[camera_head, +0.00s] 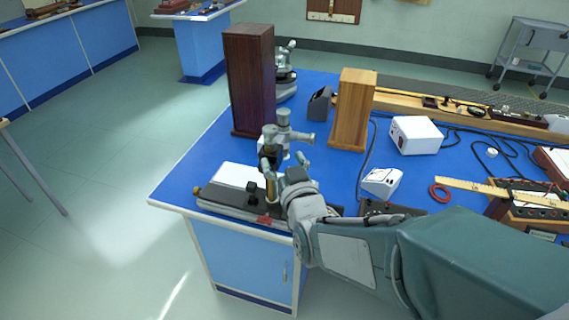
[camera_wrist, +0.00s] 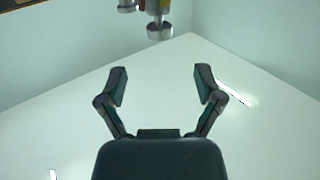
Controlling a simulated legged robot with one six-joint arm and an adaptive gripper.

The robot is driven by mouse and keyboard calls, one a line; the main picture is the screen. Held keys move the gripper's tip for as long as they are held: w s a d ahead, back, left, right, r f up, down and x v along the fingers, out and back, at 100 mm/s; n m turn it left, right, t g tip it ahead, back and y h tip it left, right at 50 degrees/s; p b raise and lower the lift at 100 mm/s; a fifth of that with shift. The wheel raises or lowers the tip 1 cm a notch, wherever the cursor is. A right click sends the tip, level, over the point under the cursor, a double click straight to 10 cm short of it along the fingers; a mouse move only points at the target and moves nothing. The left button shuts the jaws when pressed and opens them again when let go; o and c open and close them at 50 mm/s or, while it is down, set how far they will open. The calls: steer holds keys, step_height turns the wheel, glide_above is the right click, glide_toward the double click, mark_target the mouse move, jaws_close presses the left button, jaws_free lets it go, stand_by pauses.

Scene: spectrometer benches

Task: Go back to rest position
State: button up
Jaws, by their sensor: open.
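My gripper (camera_head: 285,163) is at the near left part of the blue-topped bench (camera_head: 205,160), above a dark instrument base (camera_head: 225,203). A grey and brass instrument with a tube (camera_head: 283,135) stands right behind the fingers and partly overlaps them; I cannot tell whether they touch. In the wrist view my gripper (camera_wrist: 161,85) has its two fingers spread with nothing between them. A metal round-ended part (camera_wrist: 160,31) shows beyond the fingers at the top, apart from them.
Near the gripper stand a tall dark wooden box (camera_head: 250,80), a lighter wooden box (camera_head: 353,110) and a small white box (camera_head: 381,182). A white power unit (camera_head: 416,135), cables and a wooden ruler (camera_head: 500,192) lie to the right. The floor at left (camera_head: 100,150) is clear.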

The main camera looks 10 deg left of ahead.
steer(key=shift+s+d, duration=0.3)
steer(key=shift+s, duration=0.3)
steer(key=s+d+m+g+h, duration=0.35)
steer(key=d+g+h, duration=0.2)
steer(key=d, duration=1.15)
steer(key=s+d+m+g+h, duration=0.1)
steer(key=s+d+g, duration=0.1)
steer(key=s+d, duration=0.2)
steer(key=s+d+f+m+g+h, duration=0.1)
steer(key=s+d+g+h, duration=0.1)
steer(key=s+d, duration=0.3)
steer(key=s, duration=0.4)
steer(key=shift+s+d+f, duration=0.15)
steer(key=shift+s+f, duration=0.15)
steer(key=shift+s, duration=0.1)
steer(key=shift+m+g+h, duration=0.25)
